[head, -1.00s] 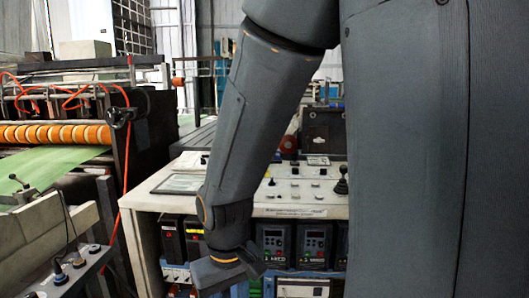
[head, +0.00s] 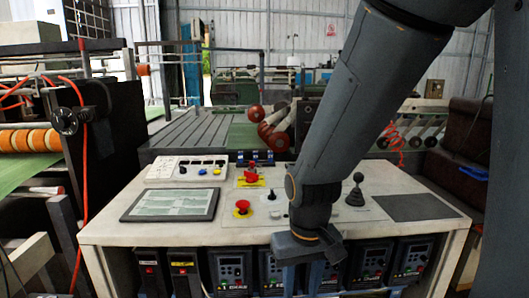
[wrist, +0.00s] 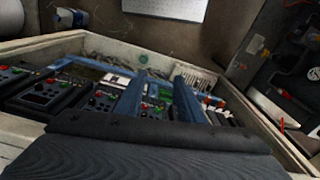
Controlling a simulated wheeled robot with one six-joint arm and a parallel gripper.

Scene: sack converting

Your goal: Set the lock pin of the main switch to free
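A red rotary handle on a yellow plate, which looks like the main switch (head: 251,178), sits on the console top, left of my arm in the head view. Its lock pin is too small to make out. My gripper (head: 302,279) hangs at the console's front edge, in front of the drive units and apart from the switch. In the wrist view my gripper (wrist: 158,90) shows two blue fingers spread apart with nothing between them. The switch is not visible in the wrist view.
The console top (head: 120,228) holds a red mushroom button (head: 242,207), a screen panel (head: 172,204), a button box (head: 187,169) and a black joystick (head: 356,190). Drive units (head: 232,270) fill the shelf below. A roller machine (head: 30,140) stands at the left.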

